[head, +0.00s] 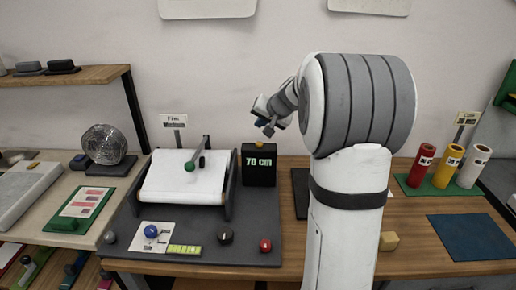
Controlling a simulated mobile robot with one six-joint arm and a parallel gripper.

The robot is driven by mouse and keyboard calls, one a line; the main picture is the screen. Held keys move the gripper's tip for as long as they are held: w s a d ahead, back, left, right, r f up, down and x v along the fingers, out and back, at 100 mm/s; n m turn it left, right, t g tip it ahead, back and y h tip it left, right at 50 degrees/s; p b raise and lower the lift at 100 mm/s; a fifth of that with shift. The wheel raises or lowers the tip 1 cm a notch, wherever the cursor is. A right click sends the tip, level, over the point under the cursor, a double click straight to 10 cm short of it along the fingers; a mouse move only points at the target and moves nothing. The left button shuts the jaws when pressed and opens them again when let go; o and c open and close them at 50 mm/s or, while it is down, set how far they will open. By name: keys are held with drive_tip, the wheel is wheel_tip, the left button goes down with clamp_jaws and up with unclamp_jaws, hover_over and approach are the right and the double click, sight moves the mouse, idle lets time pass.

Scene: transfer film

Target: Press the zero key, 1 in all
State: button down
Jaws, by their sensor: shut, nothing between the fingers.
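A black display box (259,176) reading "70 cm" stands at the back right of a dark grey board (200,252). A small yellow key (259,145) shows at the top of the box; no marking on it can be read, so I cannot tell for certain that it is the zero key. My gripper (265,127) is shut and empty. In the picture it appears just above the box and the yellow key, apart from them; its distance in depth is hard to tell.
A white film sheet on a stand (180,190) with a green-tipped lever (190,166) is left of the box. A blue knob (151,231), a black knob (225,236) and a red knob (265,245) are at the front. Coloured cylinders (447,160) stand right.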

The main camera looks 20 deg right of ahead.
sight(261, 145)
wheel_tip(261, 145, down, 4)
drive_tip(key=b, duration=0.3)
drive_tip(key=shift+f, duration=0.15)
idle(1.8)
drive_tip(key=shift+f+b, duration=0.45)
drive_tip(key=shift+b, duration=0.4)
drive_tip(key=shift+f+b, duration=0.5)
drive_tip(key=shift+b, duration=0.15)
drive_tip(key=shift+r, duration=0.1)
idle(0.5)
drive_tip(key=shift+r+p, duration=0.6)
drive_tip(key=shift+r, duration=0.25)
drive_tip(key=shift+r, duration=0.15)
